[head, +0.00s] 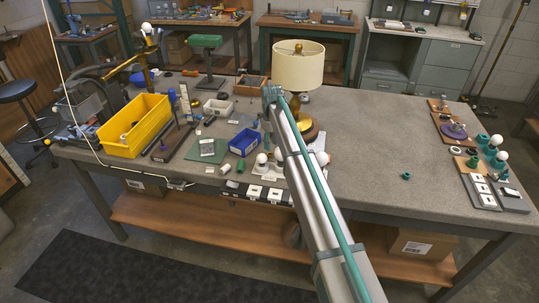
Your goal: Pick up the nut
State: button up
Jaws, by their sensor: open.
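A small teal part (406,175), which looks like the nut, lies alone on the grey workbench (375,140), right of my arm. It is too small here to make out its hole or thread. My arm rises from the bottom of the head view and reaches over the middle of the bench to the left of this part. The far part of my arm is folded behind the near link, and I cannot make out my gripper's fingers. The part lies apart from the arm, with bare bench around it.
A lamp with a cream shade (299,66) stands behind my arm. A yellow bin (134,124) and a blue bin (244,142) stand to the left. Boards with bulbs and teal parts (484,192) lie at the right edge. The bench's right-middle is mostly clear.

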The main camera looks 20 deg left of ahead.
aim_at(271, 157)
jog(key=shift+a+f+p, duration=0.15)
jog(key=shift+f+p, duration=1.1)
jog(key=shift+f, duration=1.5)
jog(key=c, duration=0.8)
jog(key=shift+o, duration=0.2)
jog(key=shift+r, duration=0.15)
